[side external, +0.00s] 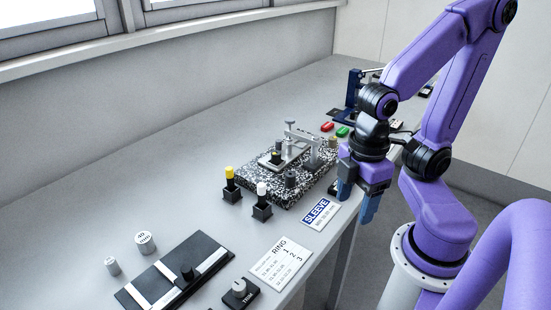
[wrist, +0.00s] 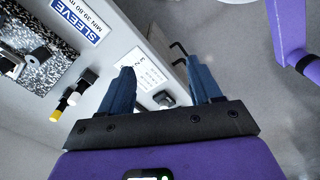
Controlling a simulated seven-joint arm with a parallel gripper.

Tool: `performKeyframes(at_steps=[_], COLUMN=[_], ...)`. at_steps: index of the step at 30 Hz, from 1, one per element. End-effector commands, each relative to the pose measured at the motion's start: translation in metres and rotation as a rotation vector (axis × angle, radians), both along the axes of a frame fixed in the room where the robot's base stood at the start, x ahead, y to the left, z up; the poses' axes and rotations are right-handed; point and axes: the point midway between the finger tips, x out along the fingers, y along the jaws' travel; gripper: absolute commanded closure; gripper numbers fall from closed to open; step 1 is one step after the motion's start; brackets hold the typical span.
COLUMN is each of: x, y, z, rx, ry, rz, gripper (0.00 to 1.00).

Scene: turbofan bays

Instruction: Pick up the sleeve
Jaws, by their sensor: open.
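A white card with a blue SLEEVE heading (side external: 319,214) lies near the table's front edge; it also shows in the wrist view (wrist: 80,20). A short dark grey cylinder (side external: 291,178) stands on the speckled black-and-white plate (side external: 283,201) behind the card. It may be the sleeve, but I cannot tell for sure. My gripper (side external: 357,199) points down by the table's front edge, right of the card and apart from it. In the wrist view its two blue fingers (wrist: 161,67) are spread with nothing held between them.
A metal fixture (side external: 290,152) stands on the plate. Yellow-capped (side external: 229,173) and white-capped (side external: 261,190) pins stand in black blocks beside it. A RING card (side external: 280,262), a TRIM knob (side external: 239,288) and a black slide unit (side external: 175,275) lie nearer. The table's back left is clear.

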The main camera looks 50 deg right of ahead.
Motion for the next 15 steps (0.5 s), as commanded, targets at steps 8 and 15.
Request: performKeyframes(at_steps=[8,15], x=[0.012,0.082], y=[0.001,0.002], z=[-0.002,-0.011], rx=[-0.045,-0.306], ry=[-0.008,-0.034], rz=[0.018,0.132], gripper=[0.37,0.37])
